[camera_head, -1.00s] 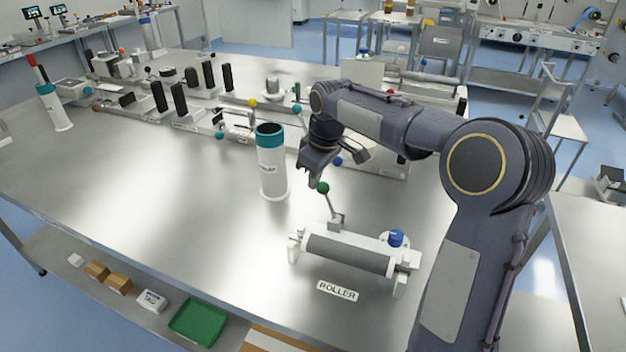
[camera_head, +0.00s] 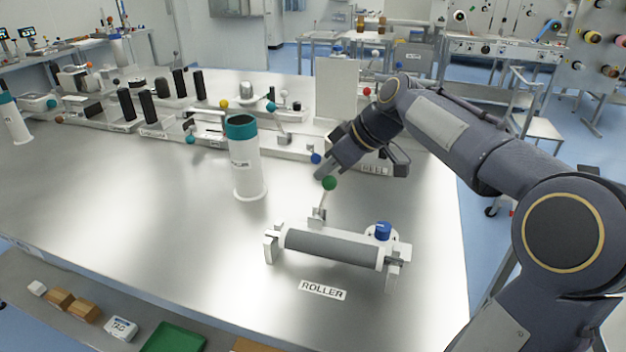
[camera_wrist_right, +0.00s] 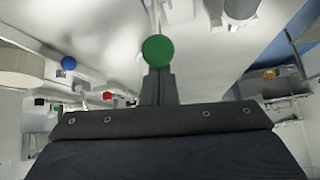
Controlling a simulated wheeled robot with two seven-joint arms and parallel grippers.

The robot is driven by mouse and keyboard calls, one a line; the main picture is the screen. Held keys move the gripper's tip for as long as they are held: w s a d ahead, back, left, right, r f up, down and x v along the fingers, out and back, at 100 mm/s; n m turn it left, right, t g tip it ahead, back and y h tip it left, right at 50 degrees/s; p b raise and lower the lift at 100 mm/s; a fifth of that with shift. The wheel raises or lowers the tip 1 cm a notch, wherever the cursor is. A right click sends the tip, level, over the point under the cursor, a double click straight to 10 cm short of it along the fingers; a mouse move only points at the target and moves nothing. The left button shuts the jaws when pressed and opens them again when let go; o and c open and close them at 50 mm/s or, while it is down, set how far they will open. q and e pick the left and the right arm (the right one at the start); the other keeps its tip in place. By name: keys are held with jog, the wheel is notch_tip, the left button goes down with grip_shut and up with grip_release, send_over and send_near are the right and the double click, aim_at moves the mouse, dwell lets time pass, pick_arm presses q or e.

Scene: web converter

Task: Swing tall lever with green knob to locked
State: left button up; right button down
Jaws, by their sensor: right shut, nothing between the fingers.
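The tall lever (camera_head: 322,203) with the green knob (camera_head: 330,183) stands behind the grey roller (camera_head: 332,245) on its white stand, tilted slightly right in the head view. My right gripper (camera_head: 322,175) is shut and empty, its fingertips right at the green knob, on its far side. In the right wrist view the green knob (camera_wrist_right: 158,50) sits just beyond the tips of the shut fingers (camera_wrist_right: 158,80). Whether they touch it I cannot tell. My left gripper is not in view.
A white cylinder with a teal top (camera_head: 247,165) stands left of the lever. A blue knob (camera_head: 383,230) is at the roller's right end. Levers with blue, yellow and teal knobs line the back. The table's front left is clear.

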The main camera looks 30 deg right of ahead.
jog(key=shift+s+d+f, duration=0.25)
jog(key=shift+s+d, duration=0.3)
jog(key=shift+s, duration=0.05)
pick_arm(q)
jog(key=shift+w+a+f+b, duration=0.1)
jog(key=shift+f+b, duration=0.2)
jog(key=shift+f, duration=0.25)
pick_arm(e)
jog(key=shift+f, duration=0.1)
jog(key=shift+s+d+f, duration=0.1)
jog(key=shift+s+d, duration=0.05)
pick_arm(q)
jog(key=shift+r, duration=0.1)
pick_arm(e)
jog(key=shift+w+r+p, duration=0.2)
jog(key=shift+r+p, duration=0.15)
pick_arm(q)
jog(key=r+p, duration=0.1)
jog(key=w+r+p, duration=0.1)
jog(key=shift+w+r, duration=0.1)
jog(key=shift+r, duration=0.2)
pick_arm(e)
jog(key=w+r+v, duration=0.1)
jog(key=v, duration=0.8)
jog(key=shift+w+a, duration=0.2)
jog(key=shift+a, duration=0.15)
